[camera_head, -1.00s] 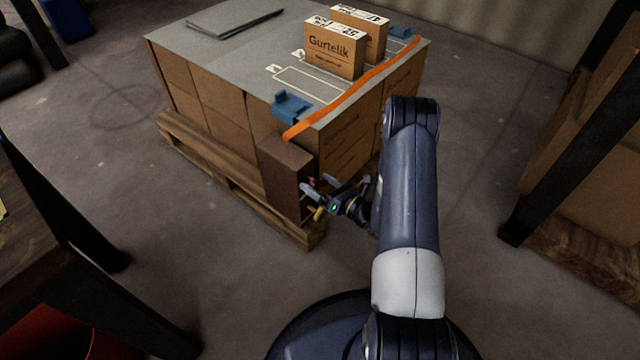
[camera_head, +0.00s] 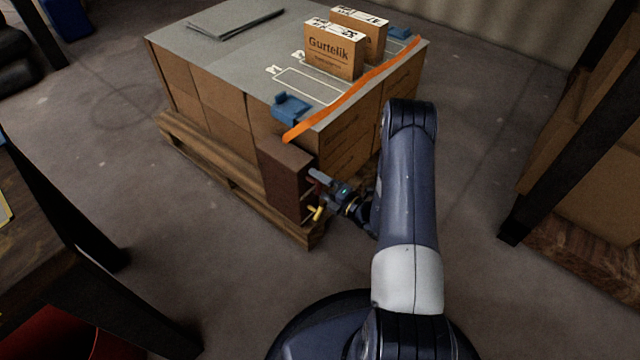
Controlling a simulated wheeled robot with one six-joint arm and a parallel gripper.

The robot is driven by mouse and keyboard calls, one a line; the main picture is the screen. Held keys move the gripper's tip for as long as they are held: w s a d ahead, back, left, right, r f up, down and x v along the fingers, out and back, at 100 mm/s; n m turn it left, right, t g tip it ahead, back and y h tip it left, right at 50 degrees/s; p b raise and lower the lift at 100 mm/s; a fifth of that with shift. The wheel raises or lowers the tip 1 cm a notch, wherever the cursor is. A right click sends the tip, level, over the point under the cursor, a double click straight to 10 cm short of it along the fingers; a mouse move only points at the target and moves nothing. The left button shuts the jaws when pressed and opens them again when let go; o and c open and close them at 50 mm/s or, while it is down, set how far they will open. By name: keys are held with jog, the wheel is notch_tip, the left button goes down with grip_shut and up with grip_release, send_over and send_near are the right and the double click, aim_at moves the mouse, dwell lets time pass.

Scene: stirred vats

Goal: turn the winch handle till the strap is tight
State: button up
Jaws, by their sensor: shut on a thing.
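The orange strap (camera_head: 352,95) runs along the right edge of the load's top and ends at the brown winch housing (camera_head: 286,180) on the near corner of the pallet. A small yellow piece (camera_head: 317,212), perhaps part of the winch handle, shows low at the housing's right side. My gripper (camera_head: 318,178) is at the right side of the housing, above the yellow piece. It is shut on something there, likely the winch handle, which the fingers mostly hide. Whether the strap is tight cannot be told.
Stacked cartons on a wooden pallet (camera_head: 200,158) carry a grey sheet, two small boxes (camera_head: 333,48) and blue corner pieces (camera_head: 292,107). A dark table stands at the left with a red bin (camera_head: 45,335) under it. A rack post (camera_head: 545,185) stands at the right. Floor between is clear.

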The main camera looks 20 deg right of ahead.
jog(key=m, duration=0.5)
jog(key=shift+f+p, duration=0.1)
jog(key=shift+p, duration=0.25)
jog(key=shift+m, duration=0.4)
jog(key=o, duration=0.8)
jog(key=shift+c, duration=0.2)
jog(key=p+v, duration=0.2)
jog(key=v, duration=0.9)
jog(key=shift+w+a, duration=0.1)
jog(key=shift+a, duration=0.05)
